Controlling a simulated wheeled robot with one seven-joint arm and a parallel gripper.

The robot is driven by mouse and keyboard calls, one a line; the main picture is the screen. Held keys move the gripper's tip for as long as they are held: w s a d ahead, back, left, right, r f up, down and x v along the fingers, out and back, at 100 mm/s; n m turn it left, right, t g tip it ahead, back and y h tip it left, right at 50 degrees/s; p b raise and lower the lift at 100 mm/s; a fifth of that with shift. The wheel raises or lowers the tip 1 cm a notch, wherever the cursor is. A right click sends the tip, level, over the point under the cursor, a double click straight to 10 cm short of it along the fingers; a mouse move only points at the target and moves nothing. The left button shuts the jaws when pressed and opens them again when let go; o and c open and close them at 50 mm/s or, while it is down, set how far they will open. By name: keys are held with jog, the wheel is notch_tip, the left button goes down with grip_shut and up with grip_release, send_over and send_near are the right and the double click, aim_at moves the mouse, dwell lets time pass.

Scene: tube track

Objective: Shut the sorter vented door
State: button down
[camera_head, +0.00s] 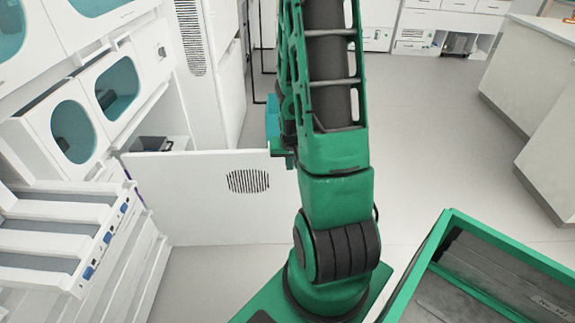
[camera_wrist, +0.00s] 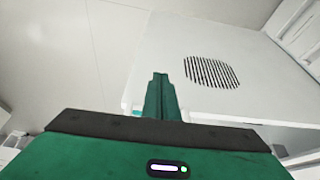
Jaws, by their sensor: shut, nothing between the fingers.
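The sorter's vented door (camera_head: 200,205) is a white panel with a dark slotted vent. It stands open, sticking out from the white cabinet at the left across the aisle. In the wrist view the door (camera_wrist: 262,98) fills the right side, with its vent near the top. My gripper (camera_head: 278,143) is at the door's free right edge, partly hidden by my arm. In the wrist view my gripper (camera_wrist: 160,82) has its green fingers together and empty, beside the door's edge. I cannot tell whether they touch it.
Behind the door, the sorter's open bay (camera_head: 157,146) shows a dark item inside. A white stepped rack (camera_head: 50,240) stands at the front left. A green-rimmed bin (camera_head: 490,245) is at the lower right, and a white counter (camera_head: 535,90) at the right. The floor beyond is clear.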

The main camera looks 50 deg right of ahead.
jog(key=w+d+f, duration=0.5)
jog(key=f, duration=0.3)
dwell(0.4)
jog(key=shift+w+d, duration=0.1)
jog(key=shift+w, duration=0.05)
